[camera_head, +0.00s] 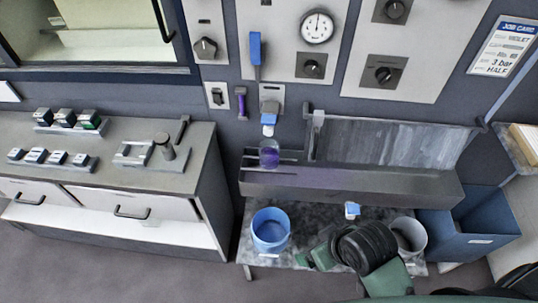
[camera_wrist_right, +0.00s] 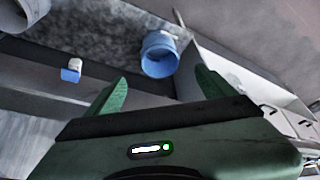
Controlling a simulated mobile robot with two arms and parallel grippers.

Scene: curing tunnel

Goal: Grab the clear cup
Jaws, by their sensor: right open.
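The clear cup (camera_head: 269,153) stands upright on the narrow ledge below a blue-and-white nozzle (camera_head: 269,118) in the head view. Purple shows inside it. I cannot make it out in the right wrist view. My right gripper (camera_head: 312,253) is low over the grey bench, below and to the right of the cup in the picture and apart from it. In the wrist view its green fingers (camera_wrist_right: 160,88) are spread with nothing between them touching. My left gripper is not in view.
A blue bucket (camera_head: 270,231), also in the wrist view (camera_wrist_right: 159,54), stands near the right gripper. A small blue-and-white bottle (camera_head: 352,210) and a grey bucket (camera_head: 409,235) stand to the right. A raised trough (camera_head: 350,185) fronts the panel. A blue bin (camera_head: 470,229) stands far right.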

